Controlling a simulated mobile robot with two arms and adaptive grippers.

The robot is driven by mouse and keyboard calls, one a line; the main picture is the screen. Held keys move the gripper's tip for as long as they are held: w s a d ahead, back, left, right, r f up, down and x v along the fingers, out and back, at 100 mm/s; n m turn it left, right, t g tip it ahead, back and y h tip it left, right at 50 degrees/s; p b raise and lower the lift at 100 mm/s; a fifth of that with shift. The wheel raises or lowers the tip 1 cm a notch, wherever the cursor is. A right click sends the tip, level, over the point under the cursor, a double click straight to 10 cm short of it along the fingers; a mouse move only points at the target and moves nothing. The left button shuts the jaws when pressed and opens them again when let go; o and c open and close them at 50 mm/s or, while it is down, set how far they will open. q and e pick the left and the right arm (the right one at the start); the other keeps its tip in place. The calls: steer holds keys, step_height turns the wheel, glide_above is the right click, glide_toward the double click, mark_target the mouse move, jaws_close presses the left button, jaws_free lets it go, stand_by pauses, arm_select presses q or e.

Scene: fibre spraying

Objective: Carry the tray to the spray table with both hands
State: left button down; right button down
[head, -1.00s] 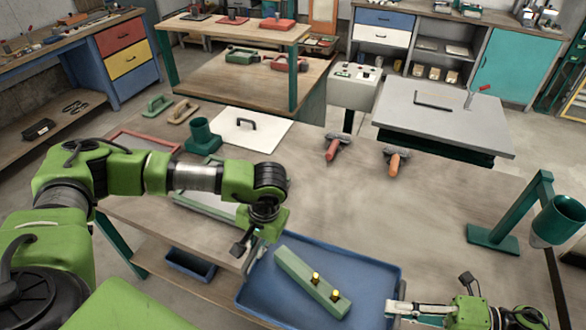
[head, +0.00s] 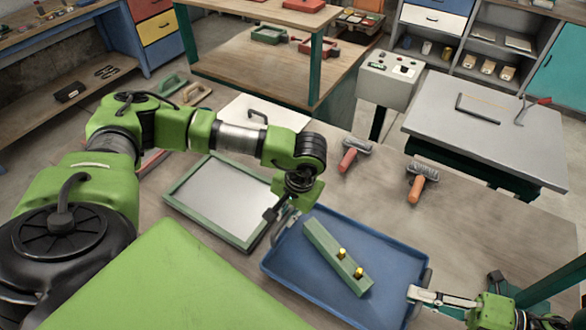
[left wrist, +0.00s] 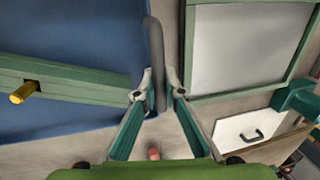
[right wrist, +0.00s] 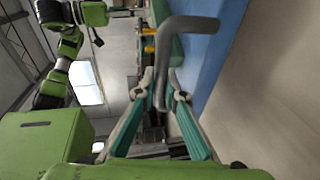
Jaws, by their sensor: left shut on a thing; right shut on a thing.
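The blue tray (head: 390,262) is held between my two grippers at the front of the work table, in the lower middle of the head view. A long green block (head: 325,250) with two brass pegs lies in it. My left gripper (head: 282,212) is shut on the tray's left handle, a grey bar between its fingers in the left wrist view (left wrist: 160,92). My right gripper (head: 418,294) is shut on the right handle, a bent grey bar in the right wrist view (right wrist: 168,85). The grey-topped table (head: 485,130) stands at the right back; I cannot tell if it is the spray table.
A green-framed screen (head: 215,200) lies left of the tray on the work table (head: 455,225). Two rollers, red-handled (head: 352,155) and orange-handled (head: 420,182), lie behind the tray. A control box (head: 388,78) stands beside the grey-topped table. A green stand (head: 560,280) is at the right edge.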

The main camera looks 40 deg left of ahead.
mark_target(286, 227)
arm_select(q)
steer(key=shift+s+r, duration=0.25)
steer(key=shift+s, duration=0.15)
arm_select(e)
steer(key=shift+s+r, duration=0.25)
steer(key=shift+s, duration=0.1)
arm_select(q)
steer(key=shift+w+f, duration=0.1)
arm_select(e)
steer(key=shift+f, duration=0.1)
